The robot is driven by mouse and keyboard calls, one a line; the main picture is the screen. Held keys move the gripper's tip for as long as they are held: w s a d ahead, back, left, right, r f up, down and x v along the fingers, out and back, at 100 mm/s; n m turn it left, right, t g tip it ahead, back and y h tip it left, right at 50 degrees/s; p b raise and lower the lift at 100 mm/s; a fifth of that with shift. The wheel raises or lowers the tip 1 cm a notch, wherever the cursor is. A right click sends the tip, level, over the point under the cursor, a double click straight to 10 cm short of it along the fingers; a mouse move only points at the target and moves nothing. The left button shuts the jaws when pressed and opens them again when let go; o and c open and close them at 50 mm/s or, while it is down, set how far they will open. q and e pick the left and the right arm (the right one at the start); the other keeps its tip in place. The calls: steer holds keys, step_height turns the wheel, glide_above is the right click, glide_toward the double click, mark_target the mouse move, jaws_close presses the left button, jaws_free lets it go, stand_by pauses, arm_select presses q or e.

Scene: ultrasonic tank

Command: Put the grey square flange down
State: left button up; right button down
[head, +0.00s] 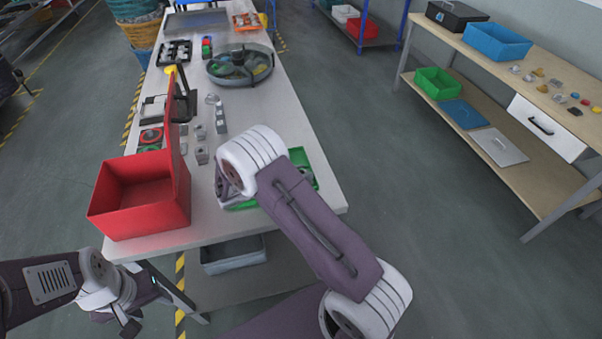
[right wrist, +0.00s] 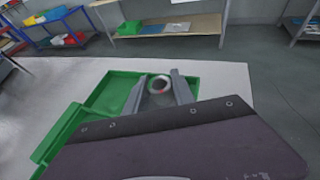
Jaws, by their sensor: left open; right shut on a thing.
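The grey flange (right wrist: 161,83), with a round dark hole, shows between the two fingers of my right gripper (right wrist: 158,90) in the right wrist view. The gripper is shut on it, over the green tray (right wrist: 107,92). I cannot tell the gap between the flange and the tray floor. In the head view my right arm hides the flange and the right gripper; parts of the green tray (head: 300,158) show beside the arm. My left gripper (head: 165,312) is open and empty, low at the left, off the front edge of the table.
A red box (head: 140,205) with a raised lid stands at the table's front left. A round fixture (head: 240,66) sits farther back. A grey bin (head: 233,262) is below the tabletop. The tabletop's right edge is clear.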

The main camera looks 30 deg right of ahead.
steer(key=shift+w+f, duration=0.1)
steer(key=shift+w, duration=0.05)
steer(key=shift+f, duration=0.15)
steer(key=c, duration=1.3)
jaws_free()
steer(key=shift+c, duration=0.2)
steer(key=shift+a+r, duration=0.2)
steer(key=shift+r, duration=0.05)
steer(key=b+v, duration=0.1)
steer(key=v, duration=1)
steer(key=shift+s+a+r, duration=0.2)
steer(key=shift+a, duration=0.1)
